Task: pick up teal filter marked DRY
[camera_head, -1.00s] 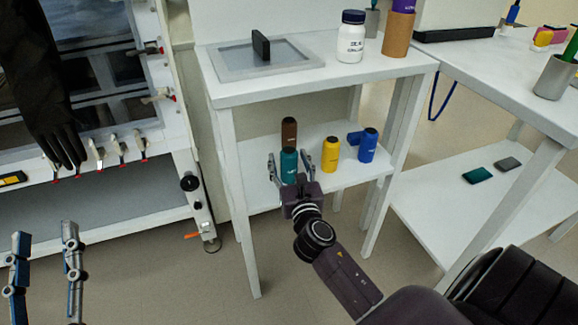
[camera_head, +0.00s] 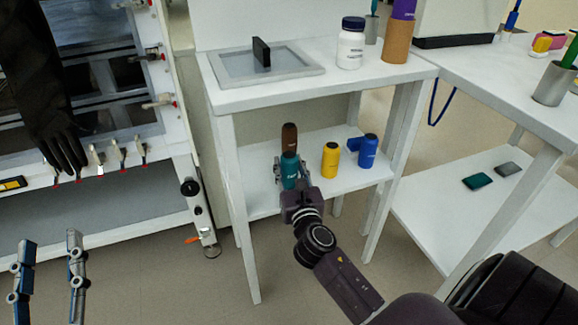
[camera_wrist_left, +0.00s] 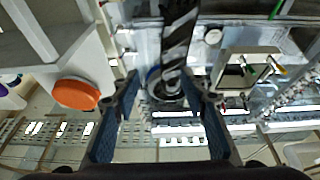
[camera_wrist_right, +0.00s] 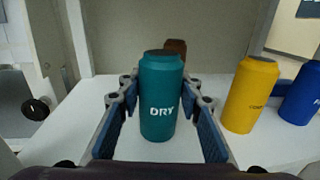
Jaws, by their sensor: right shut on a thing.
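The teal filter (camera_head: 289,172) stands upright on the lower shelf of the small white table. In the right wrist view its white DRY label faces me on the teal filter (camera_wrist_right: 160,100). My right gripper (camera_head: 290,178) has its fingers on either side of the filter and is shut on it; the gripper (camera_wrist_right: 160,112) also shows in the right wrist view. A brown filter (camera_head: 289,137) stands directly behind it, partly hidden. My left gripper (camera_head: 50,246) is open and empty at the lower left, away from the shelf.
A yellow filter (camera_head: 330,160) and a blue filter (camera_head: 367,151) stand to the right on the same shelf (camera_head: 262,200). The tabletop (camera_head: 230,98) is above the right gripper. Table legs stand at either side. The glovebox (camera_head: 120,195) is at the left.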

